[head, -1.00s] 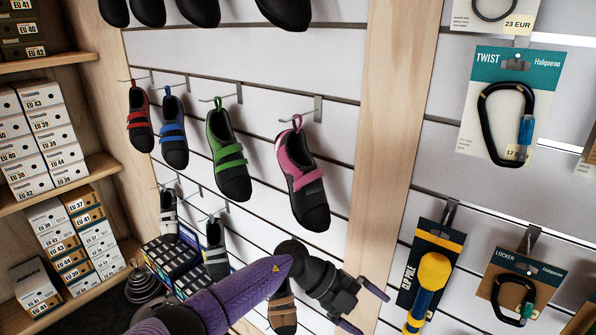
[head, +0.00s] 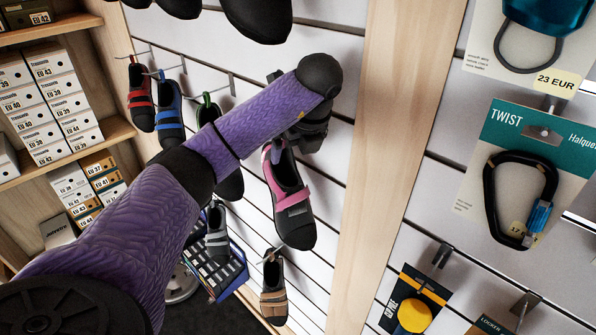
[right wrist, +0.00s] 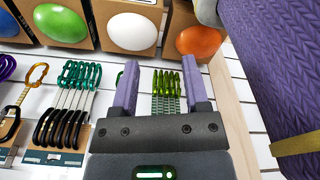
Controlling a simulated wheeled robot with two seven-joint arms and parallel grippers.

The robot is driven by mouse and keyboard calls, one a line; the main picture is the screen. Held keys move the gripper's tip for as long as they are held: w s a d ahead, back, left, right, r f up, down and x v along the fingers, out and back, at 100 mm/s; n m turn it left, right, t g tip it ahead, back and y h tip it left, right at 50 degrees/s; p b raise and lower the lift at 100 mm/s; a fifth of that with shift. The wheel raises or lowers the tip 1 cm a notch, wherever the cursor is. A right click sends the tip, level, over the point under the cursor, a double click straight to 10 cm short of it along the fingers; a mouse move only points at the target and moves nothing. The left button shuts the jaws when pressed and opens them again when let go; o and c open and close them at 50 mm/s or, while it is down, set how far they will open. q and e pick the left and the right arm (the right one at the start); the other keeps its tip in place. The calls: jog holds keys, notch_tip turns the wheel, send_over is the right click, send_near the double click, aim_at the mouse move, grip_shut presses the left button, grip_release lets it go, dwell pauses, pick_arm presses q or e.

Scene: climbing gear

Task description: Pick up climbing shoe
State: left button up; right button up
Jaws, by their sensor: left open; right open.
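Several climbing shoes hang on wall hooks in the head view. The pink and black shoe (head: 294,212) hangs nearest the wooden post. A red shoe (head: 141,97), a blue shoe (head: 169,112) and a green shoe partly hidden by my arm hang to its left. A grey shoe (head: 217,240) and a brown shoe (head: 272,290) hang lower. My left gripper (head: 284,116) is open, just above the pink shoe's heel loop; whether it touches is unclear, and my forearm partly hides it. My right gripper (right wrist: 160,64) is open and empty in the right wrist view.
A wooden post (head: 385,150) stands right of the shoes. Carabiner packs (head: 520,195) hang beyond it. Shoe boxes (head: 50,100) fill shelves at the left. The right wrist view shows hanging carabiners (right wrist: 78,85) and boxes with coloured holds (right wrist: 130,31).

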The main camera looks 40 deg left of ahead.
aim_at(286, 175)
pick_arm(q)
jog(key=shift+s+a+f+p, duration=0.2)
jog(key=shift+a+f+p, duration=0.1)
jog(key=shift+f, duration=0.35)
jog(key=shift+s+a+f+p, duration=0.15)
jog(key=shift+a+f+p, duration=0.15)
jog(key=shift+f, duration=0.3)
jog(key=p+x, duration=0.2)
jog(key=x, duration=0.2)
jog(key=shift+w+f, duration=0.1)
jog(key=shift+f, duration=0.3)
jog(key=shift+a+f, duration=0.15)
jog(key=shift+f, duration=0.25)
jog(key=c, duration=1.1)
pick_arm(e)
jog(key=r, duration=0.1)
jog(key=s+r, duration=0.1)
jog(key=r, duration=0.1)
jog(key=shift+s+a, duration=0.15)
jog(key=shift+s, duration=0.1)
pick_arm(q)
jog(key=shift+r, duration=0.1)
pick_arm(e)
jog(key=shift+f, duration=0.15)
